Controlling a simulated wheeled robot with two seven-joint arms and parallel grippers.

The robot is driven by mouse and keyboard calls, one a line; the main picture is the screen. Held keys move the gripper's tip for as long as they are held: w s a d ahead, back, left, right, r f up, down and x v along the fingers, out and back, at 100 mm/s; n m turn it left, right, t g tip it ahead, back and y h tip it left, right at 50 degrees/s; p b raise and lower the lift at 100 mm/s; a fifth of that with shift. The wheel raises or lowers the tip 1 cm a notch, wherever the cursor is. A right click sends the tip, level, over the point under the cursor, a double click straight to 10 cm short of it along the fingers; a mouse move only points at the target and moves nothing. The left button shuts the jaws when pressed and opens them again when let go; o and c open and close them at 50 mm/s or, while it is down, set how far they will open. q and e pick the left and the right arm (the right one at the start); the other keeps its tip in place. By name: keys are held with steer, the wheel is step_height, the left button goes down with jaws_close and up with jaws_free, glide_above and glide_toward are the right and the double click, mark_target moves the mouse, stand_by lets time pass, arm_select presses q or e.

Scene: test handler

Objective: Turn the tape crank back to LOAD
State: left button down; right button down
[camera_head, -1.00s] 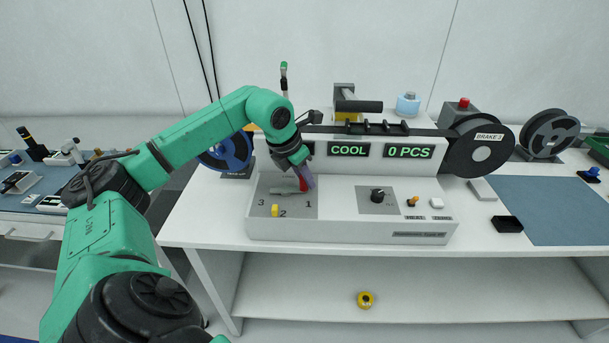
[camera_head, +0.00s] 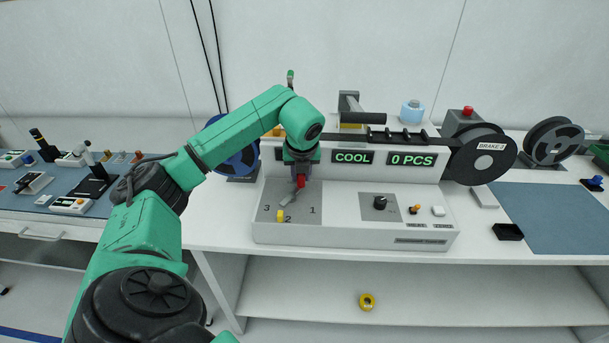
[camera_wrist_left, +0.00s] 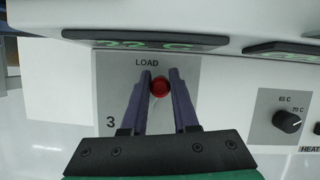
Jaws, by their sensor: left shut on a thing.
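The tape crank's grey arm (camera_head: 289,198) lies on a grey dial plate (camera_head: 322,189) at the left of the white machine. It slants up and right from its pivot to a red knob (camera_head: 300,181), between the far side and the 1 mark. My left gripper (camera_head: 300,177) is shut on the red knob from above. In the left wrist view its purple fingers (camera_wrist_left: 160,84) stand on both sides of the knob (camera_wrist_left: 160,88), just below and slightly right of the LOAD label (camera_wrist_left: 147,62). The fingers hide most of the crank arm there. My right gripper is out of view.
A yellow piece (camera_head: 280,215) sits at the plate's front near 2. A black knob (camera_head: 380,202) and small buttons are to the right. A black reel (camera_head: 482,158) is at the right end.

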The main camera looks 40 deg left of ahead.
arm_select(q)
steer(key=n, duration=0.1)
steer(key=a+n, duration=0.1)
steer(key=n, duration=0.1)
steer(key=shift+s+a+r+n+g+y, duration=0.2)
steer(key=shift+n+g+y, duration=0.1)
steer(key=shift+g+y, duration=0.1)
steer(key=shift+s+a+f+n+g, duration=0.15)
steer(key=shift+a+n+g, duration=0.1)
steer(key=shift+n, duration=0.4)
steer(key=shift+s+a+r+n+g, duration=0.15)
steer(key=shift+n+g, duration=0.1)
steer(key=shift+n, duration=0.4)
steer(key=shift+f, duration=0.15)
steer(key=c, duration=0.7)
jaws_free()
